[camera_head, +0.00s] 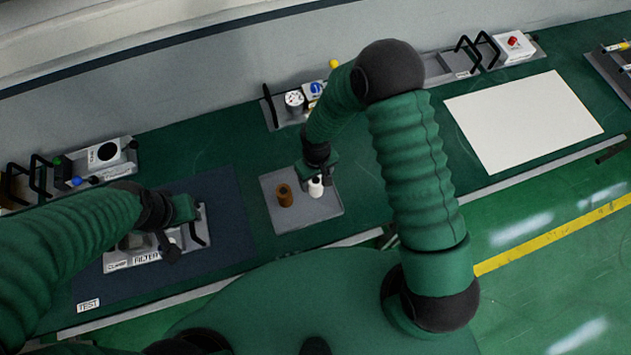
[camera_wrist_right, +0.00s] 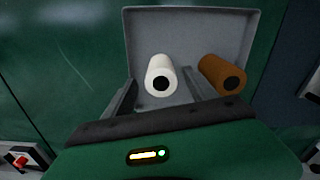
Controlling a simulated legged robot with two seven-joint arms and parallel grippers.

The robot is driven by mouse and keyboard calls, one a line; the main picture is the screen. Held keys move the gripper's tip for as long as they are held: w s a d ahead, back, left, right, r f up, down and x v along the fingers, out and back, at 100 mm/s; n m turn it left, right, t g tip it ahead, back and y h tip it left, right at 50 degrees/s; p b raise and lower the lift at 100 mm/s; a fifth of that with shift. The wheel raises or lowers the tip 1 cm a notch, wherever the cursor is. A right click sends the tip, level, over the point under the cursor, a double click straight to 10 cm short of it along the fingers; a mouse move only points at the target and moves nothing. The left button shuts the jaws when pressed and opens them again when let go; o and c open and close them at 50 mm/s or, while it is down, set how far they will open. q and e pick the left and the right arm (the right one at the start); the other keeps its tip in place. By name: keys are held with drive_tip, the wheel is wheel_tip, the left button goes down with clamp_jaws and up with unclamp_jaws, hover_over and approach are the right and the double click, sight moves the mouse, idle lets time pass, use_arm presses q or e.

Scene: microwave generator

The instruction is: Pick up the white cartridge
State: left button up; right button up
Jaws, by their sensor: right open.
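The white cartridge (camera_head: 316,187) stands on a grey tray (camera_head: 312,217) in the middle of the table, just below my right gripper (camera_head: 317,172). In the right wrist view the white cartridge (camera_wrist_right: 161,76) shows between the two open fingers of my right gripper (camera_wrist_right: 157,98), with dark gaps at its sides. I cannot tell whether the fingers touch it. A brown cartridge (camera_head: 285,194) stands to its left on the same tray and shows to the right in the wrist view (camera_wrist_right: 224,74). My left gripper (camera_head: 170,240) is over a grey tray labelled FILTER; its jaws are unclear.
The brown cartridge is close beside the right gripper's finger. Grey holders with black handles (camera_head: 100,158) line the back of the table. A white sheet (camera_head: 524,120) lies at the right. A dark mat (camera_head: 225,200) lies under the left tray.

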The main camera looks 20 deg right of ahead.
drive_tip(key=shift+s+f, duration=0.2)
drive_tip(key=shift+f, duration=0.1)
drive_tip(key=shift+w+d+f, duration=0.1)
drive_tip(key=shift+d+f, duration=0.05)
drive_tip(key=shift+w+a, duration=0.25)
drive_tip(key=c, duration=0.4)
drive_tip(key=shift+a, duration=0.2)
drive_tip(key=c, duration=0.5)
drive_tip(key=shift+s, duration=0.15)
drive_tip(key=c, duration=0.5)
drive_tip(key=shift+d, duration=0.3)
clamp_jaws()
